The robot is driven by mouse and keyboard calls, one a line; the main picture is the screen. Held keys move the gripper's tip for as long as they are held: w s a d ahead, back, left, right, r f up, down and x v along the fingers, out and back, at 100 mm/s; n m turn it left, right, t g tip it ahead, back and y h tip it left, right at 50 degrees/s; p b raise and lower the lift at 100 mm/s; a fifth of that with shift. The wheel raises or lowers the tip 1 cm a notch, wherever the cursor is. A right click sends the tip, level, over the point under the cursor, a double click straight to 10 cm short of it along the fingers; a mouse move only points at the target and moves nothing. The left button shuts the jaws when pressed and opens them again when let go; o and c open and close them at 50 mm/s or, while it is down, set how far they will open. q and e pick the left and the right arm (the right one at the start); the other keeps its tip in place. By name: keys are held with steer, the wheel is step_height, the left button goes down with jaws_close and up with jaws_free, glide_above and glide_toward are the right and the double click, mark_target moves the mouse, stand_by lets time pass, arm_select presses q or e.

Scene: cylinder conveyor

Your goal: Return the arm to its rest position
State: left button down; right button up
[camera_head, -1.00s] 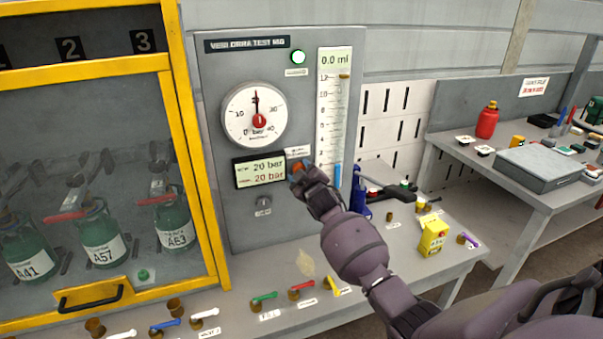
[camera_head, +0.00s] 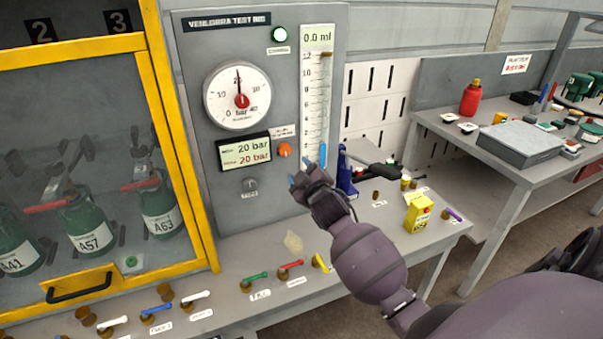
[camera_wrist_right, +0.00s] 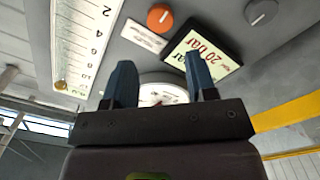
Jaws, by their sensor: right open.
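My right arm reaches in from the lower right in the head view. Its gripper (camera_head: 306,181) is open and empty in front of the lower right of the grey test panel (camera_head: 200,60). It is apart from the orange knob (camera_head: 284,150), just below and right of it. In the right wrist view the two blue fingers (camera_wrist_right: 162,85) stand apart with nothing between them. The orange knob (camera_wrist_right: 160,18) shows beyond them, beside the display (camera_wrist_right: 200,52). The display reads 20 bar on both lines in the head view. My left gripper is not in view.
A yellow-framed cabinet (camera_head: 185,180) with green bottles stands left. The bench below holds colored-handled tools, a yellow box (camera_head: 418,213) and a blue-bodied tool (camera_head: 346,172). A side table (camera_head: 480,150) at right carries a red bottle (camera_head: 470,98) and a grey case (camera_head: 520,140).

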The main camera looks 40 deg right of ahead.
steer(key=shift+s, duration=0.1)
stand_by(0.6)
steer(key=s+a+f+m+g+y, duration=0.2)
steer(key=s+a+f+m+y, duration=0.1)
steer(key=s+a+f, duration=0.65)
steer(key=s+a+f+m+g, duration=0.1)
steer(key=s+a+f+g, duration=0.1)
steer(key=s+f, duration=0.4)
steer(key=s+a+f+m+g, duration=0.1)
steer(key=s+f, duration=0.5)
steer(key=s, duration=0.6)
steer(key=shift+s+a+g+y, duration=0.4)
steer(key=shift+a, duration=0.35)
steer(key=shift+s+d+f, duration=0.1)
steer(key=shift+s+f, duration=0.05)
steer(key=shift+c, duration=0.3)
